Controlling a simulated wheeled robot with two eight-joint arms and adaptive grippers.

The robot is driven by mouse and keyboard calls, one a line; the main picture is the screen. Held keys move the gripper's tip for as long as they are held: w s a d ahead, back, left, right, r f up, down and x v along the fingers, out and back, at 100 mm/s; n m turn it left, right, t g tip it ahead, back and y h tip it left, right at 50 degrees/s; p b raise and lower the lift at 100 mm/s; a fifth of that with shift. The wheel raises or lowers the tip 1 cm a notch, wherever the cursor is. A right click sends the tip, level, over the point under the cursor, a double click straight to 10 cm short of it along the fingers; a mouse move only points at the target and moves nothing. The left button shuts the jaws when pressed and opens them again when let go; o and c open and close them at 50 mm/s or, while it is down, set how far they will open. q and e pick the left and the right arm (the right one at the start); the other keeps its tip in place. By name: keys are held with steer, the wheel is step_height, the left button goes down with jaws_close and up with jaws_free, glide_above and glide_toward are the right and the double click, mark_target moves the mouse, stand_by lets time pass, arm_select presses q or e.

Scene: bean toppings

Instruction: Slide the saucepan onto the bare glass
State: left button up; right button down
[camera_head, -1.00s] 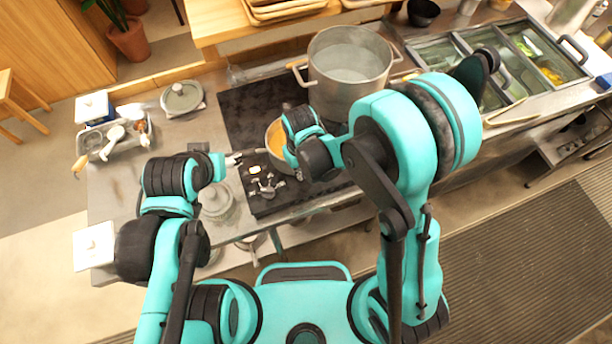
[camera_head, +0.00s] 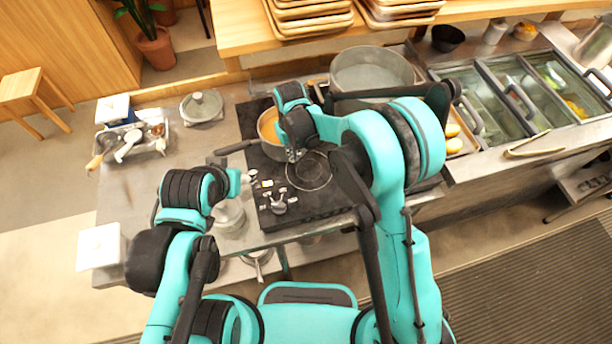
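The saucepan (camera_head: 267,128), with orange contents, sits at the left rear of the black glass cooktop. Its dark handle (camera_head: 236,147) points left. Bare glass with a ring marking (camera_head: 309,173) shows in front and to the right of the saucepan. My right gripper (camera_head: 292,154) is down at the saucepan's right side, close to or touching its wall. My own arm hides part of the pan, and the finger opening is unclear. My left gripper (camera_head: 249,177) is in front of the handle, apart from it, over the cooktop's left edge. Its fingers are too small to read.
A large stockpot (camera_head: 372,76) stands at the back right of the cooktop. Topping bins (camera_head: 490,95) stand right.

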steer(key=w+a, duration=0.2)
steer(key=w, duration=0.1)
steer(key=w+a, duration=0.2)
steer(key=w, duration=0.2)
steer(key=w+a, duration=0.2)
steer(key=w, duration=0.1)
steer(key=shift+w+b, duration=0.2)
steer(key=shift+b, duration=0.15)
